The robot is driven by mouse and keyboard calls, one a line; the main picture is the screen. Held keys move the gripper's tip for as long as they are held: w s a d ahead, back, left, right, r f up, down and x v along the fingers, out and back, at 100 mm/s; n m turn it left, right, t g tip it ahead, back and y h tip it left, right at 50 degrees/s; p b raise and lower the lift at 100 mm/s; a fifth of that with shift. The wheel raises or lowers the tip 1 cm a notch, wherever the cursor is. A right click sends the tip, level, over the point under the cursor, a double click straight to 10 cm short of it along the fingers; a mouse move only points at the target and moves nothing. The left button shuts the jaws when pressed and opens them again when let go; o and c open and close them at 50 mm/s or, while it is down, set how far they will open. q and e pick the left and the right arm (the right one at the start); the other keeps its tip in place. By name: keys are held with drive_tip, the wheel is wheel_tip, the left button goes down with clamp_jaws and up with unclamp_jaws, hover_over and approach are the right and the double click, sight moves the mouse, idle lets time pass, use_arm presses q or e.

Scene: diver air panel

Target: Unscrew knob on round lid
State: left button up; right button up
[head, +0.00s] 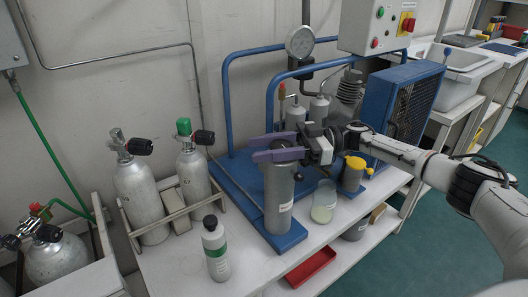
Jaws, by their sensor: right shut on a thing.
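A grey upright canister (278,195) stands on the blue base plate. Its round lid is at the top, mostly hidden by my right gripper (262,149). The two purple fingers of the right gripper lie level across the canister's top, one behind the other. They are shut on the knob, which is largely hidden between them. The right arm reaches in from the right side. My left gripper is not in view.
A blue tube frame with a gauge (300,41) and a compressor stands behind. A clear beaker (324,202) and a yellow-capped container (353,175) are right of the canister. A red tray (310,268) lies below.

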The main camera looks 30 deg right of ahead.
sight(291, 144)
drive_tip(key=shift+a+r+g, duration=0.1)
drive_tip(key=shift+g, duration=0.2)
drive_tip(key=o, duration=1.1)
drive_tip(key=b+v, duration=0.1)
drive_tip(key=v, duration=0.9)
